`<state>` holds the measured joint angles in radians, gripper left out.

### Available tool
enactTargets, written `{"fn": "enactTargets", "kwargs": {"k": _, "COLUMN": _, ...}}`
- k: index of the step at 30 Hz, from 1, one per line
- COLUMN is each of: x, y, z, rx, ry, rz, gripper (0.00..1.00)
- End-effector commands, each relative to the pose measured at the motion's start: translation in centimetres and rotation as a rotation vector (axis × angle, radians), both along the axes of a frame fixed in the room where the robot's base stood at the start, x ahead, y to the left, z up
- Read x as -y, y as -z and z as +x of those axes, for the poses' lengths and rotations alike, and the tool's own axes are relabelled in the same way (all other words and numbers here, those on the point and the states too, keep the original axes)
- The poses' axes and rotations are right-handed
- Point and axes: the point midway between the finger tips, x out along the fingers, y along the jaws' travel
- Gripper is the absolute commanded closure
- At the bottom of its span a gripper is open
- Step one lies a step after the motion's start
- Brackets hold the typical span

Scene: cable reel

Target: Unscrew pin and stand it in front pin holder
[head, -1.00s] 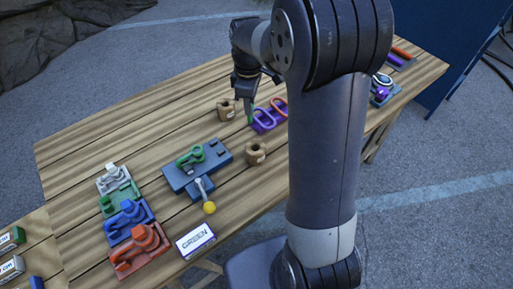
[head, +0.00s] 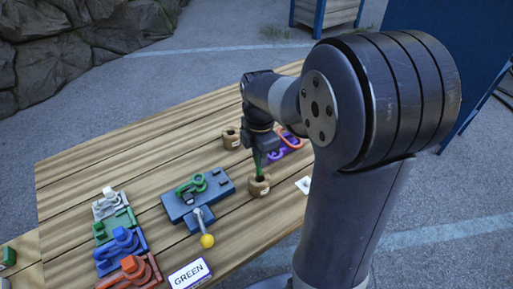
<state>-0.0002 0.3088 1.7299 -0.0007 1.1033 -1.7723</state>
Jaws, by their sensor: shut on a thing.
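My gripper (head: 264,151) is shut on a green pin (head: 258,163), which hangs about upright below the fingers. The pin's lower end is at the top of the front wooden pin holder (head: 260,188); I cannot tell whether it is inside the hole. The back wooden pin holder (head: 231,140) stands farther back and looks empty. A green shackle (head: 186,188) sits on the blue-grey fixture block (head: 224,190), left of the front holder. My arm hides part of the table to the right.
A lever with a yellow ball (head: 207,240) sticks out from the fixture. A card reading GREEN (head: 190,274) lies at the front edge. White, green, blue and orange shackles (head: 134,268) stand at the left. Purple and orange pieces (head: 290,142) lie behind the gripper.

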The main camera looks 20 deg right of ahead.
Motion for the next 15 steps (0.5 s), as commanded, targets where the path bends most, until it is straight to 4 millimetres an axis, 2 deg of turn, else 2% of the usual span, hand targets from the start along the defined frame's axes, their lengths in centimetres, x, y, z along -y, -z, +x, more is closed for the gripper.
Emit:
{"fn": "enactTargets", "kwargs": {"k": 8, "x": 0.0, "y": 0.7, "z": -0.3, "rx": 0.001, "ry": -0.036, "rz": 0.000, "gripper": 1.00}}
{"fn": "enactTargets", "kwargs": {"k": 15, "x": 0.0, "y": 2.3, "z": -0.3, "rx": 0.000, "ry": -0.035, "rz": 0.000, "gripper": 1.00}}
